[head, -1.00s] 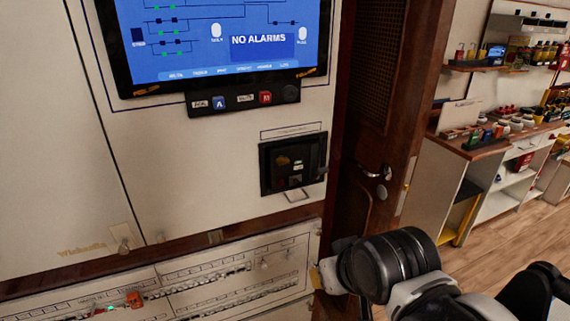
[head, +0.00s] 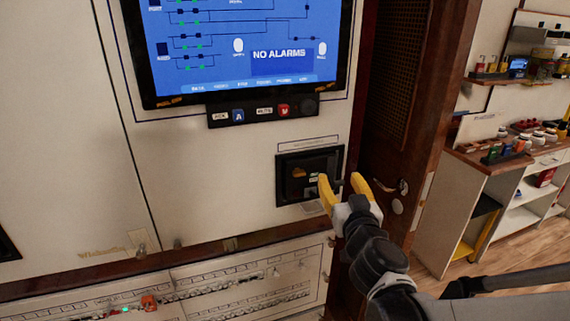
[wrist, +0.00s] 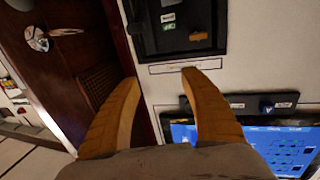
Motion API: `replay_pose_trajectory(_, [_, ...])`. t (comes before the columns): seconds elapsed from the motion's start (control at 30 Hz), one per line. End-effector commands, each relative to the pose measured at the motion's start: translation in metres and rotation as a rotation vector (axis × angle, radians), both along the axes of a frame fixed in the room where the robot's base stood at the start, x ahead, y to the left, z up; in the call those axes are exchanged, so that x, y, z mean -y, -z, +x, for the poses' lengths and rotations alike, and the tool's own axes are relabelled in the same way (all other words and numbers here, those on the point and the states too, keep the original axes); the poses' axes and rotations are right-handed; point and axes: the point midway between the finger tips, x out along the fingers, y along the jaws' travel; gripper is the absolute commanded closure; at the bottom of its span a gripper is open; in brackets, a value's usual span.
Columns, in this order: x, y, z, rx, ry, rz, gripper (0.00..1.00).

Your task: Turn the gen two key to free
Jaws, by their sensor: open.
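A small black panel (head: 300,157) is set in the cream cabinet front below the screen. It also shows at the top of the wrist view (wrist: 150,45), upside down. A yellow-brown knob or handle (wrist: 198,36) sits on it, beside small white and green labels. I cannot read which control is the gen two key. My gripper (head: 342,183) has yellow fingers spread open and empty at the panel's right edge, overlapping it in the head view. In the wrist view my fingertips (wrist: 160,77) point at the panel's edge, with nothing between them.
A blue screen (head: 245,45) reading NO ALARMS hangs above, with a button strip (head: 262,111) under it. A wooden door with a metal handle (head: 403,187) is close on the right. A breaker row panel (head: 230,285) lies below.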

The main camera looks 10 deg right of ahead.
Motion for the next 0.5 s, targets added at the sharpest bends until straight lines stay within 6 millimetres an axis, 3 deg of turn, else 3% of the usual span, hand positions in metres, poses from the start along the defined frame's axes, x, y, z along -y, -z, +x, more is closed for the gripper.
replay_pose_trajectory(0.2, [-0.043,0.026,0.011,0.026,-0.212,-0.003,0.48])
replay_pose_trajectory(0.37, [-0.054,0.037,0.015,0.011,-0.26,0.001,0.48])
replay_pose_trajectory(0.5, [-0.056,0.037,0.033,0.011,-0.262,0.002,0.48])
